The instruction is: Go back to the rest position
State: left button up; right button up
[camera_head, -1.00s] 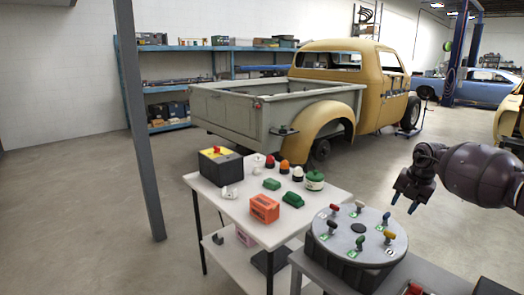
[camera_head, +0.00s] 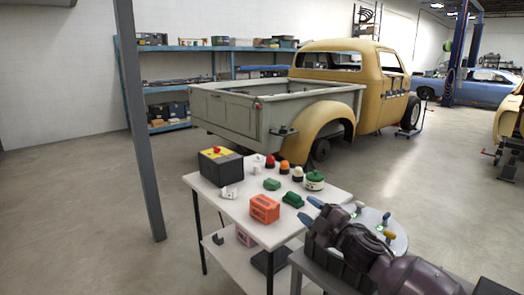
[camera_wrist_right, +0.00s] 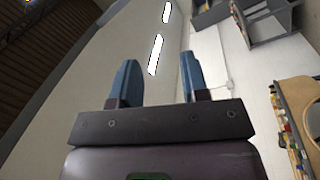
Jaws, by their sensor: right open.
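My right gripper (camera_head: 309,210) has blue fingers, spread apart with nothing between them. It points left in the head view, in front of the round grey panel (camera_head: 396,241) and near the white table's right end. In the right wrist view the gripper (camera_wrist_right: 157,62) is open and empty, with wall and ceiling lights behind it. My dark right arm hides much of the panel and its coloured levers. My left gripper is not in view.
The white table (camera_head: 228,205) carries a black and yellow box (camera_head: 220,166), an orange box (camera_head: 264,208), green blocks and several buttons. A grey post (camera_head: 140,130) stands at left. A truck (camera_head: 240,108) stands behind. The floor at left is clear.

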jog(key=s+d+f+m+g+h, duration=0.1)
jog(key=s+d+f+m+h, duration=0.3)
jog(key=s+f, duration=0.6)
jog(key=s+d+f+m+g+h, duration=0.1)
jog(key=s+d+f+m+h, duration=0.3)
jog(key=s, duration=1)
jog(key=s+d+f+m+g+h, duration=0.2)
jog(key=s+d+f+m+h, duration=0.2)
jog(key=s+d+f+m, duration=0.3)
jog(key=s+f+m, duration=0.4)
jog(key=s+f, duration=0.1)
jog(key=f, duration=0.4)
jog(key=shift+s+d+f, duration=0.2)
jog(key=shift+s+f, duration=0.1)
jog(key=shift+s, duration=0.1)
